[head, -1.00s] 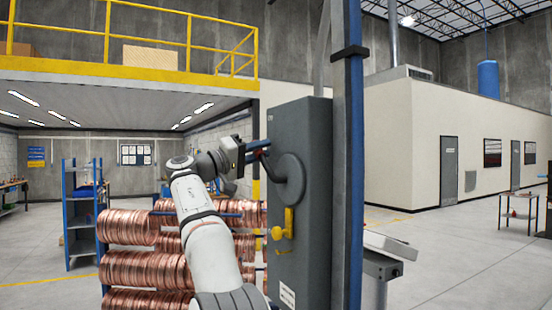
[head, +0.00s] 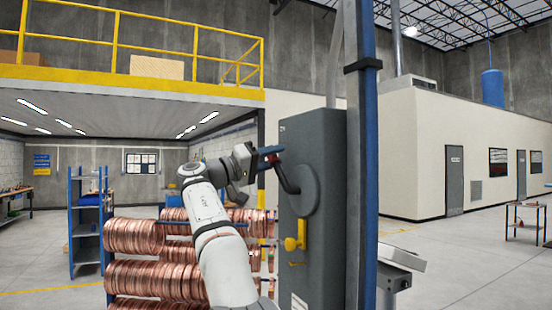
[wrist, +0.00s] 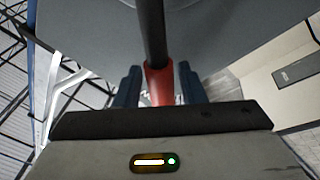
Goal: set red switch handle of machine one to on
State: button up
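The red switch handle (head: 273,158) is a bent dark lever with a red grip on a round grey hub (head: 306,190) at the side of a tall dark grey switch box (head: 326,160). The lever slants up and left from the hub. My gripper (head: 268,153) is at the lever's free end. In the wrist view the red grip (wrist: 158,85) sits between the two blue fingers of my gripper (wrist: 160,88), which are close on both sides of it.
A yellow lever (head: 297,236) sits lower on the box. Stacked copper coils (head: 135,236) stand behind my arm on the left. A blue post (head: 363,150) rises right beside the box. A blue shelf (head: 88,225) stands further left.

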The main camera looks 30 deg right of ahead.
jog(key=shift+o, duration=0.8)
jog(key=shift+d, duration=0.15)
jog(key=b+v, duration=0.1)
jog(key=v, duration=0.6)
jog(key=shift+a+b, duration=0.3)
jog(key=shift+a, duration=0.1)
jog(key=shift+f, duration=0.1)
